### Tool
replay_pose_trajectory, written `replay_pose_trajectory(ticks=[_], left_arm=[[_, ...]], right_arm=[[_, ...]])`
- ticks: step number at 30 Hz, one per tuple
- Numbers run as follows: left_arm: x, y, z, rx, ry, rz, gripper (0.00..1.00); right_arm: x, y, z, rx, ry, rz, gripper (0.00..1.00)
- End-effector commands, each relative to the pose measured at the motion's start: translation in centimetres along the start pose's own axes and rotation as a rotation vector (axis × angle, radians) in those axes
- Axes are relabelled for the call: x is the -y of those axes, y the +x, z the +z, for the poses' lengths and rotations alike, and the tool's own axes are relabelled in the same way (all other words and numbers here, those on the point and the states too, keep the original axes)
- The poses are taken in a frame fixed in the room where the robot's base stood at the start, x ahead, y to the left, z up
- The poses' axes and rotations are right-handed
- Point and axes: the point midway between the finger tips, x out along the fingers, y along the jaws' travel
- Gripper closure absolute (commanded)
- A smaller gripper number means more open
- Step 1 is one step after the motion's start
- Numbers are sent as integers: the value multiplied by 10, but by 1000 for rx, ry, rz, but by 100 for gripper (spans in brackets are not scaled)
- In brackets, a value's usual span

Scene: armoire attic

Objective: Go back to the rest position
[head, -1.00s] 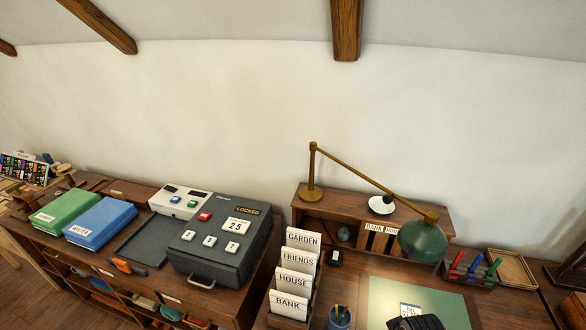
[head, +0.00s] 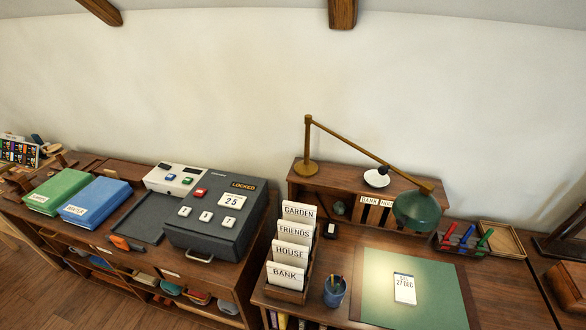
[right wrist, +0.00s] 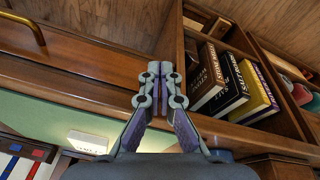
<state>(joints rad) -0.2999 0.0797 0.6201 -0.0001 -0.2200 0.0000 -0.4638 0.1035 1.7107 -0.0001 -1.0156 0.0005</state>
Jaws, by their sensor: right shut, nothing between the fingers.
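My right gripper (right wrist: 158,82) shows in the right wrist view, its fingers shut with nothing between them. Beyond its tips is the dark wooden front of a desk, with a shelf of books to the right. Neither gripper shows in the head view, and my left gripper is out of sight. The green desk mat (head: 376,290) with a white date card (head: 404,289) lies on the desk (head: 505,290), with no arm over it.
A grey box (head: 214,226) reading LOCKED stands on the left cabinet, beside blue (head: 95,200) and green (head: 57,192) binders. A letter rack (head: 290,294), a pen cup (head: 334,292) and a green lamp (head: 417,209) stand on the desk. Books (right wrist: 232,85) fill a shelf in the right wrist view.

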Motion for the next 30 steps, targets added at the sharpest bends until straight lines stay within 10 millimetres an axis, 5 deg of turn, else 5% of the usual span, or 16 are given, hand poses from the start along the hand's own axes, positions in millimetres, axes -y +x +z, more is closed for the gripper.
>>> replay_pose_trajectory(ticks=[3,6,13,18,30], left_arm=[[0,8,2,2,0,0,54],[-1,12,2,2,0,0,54],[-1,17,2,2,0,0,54],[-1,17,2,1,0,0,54],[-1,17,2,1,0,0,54]], right_arm=[[2,75,59,48,8,-3,100],[5,122,119,79,14,-5,100],[13,165,224,122,23,-11,100],[14,168,248,131,25,-13,100],[14,168,249,130,25,-13,100]])
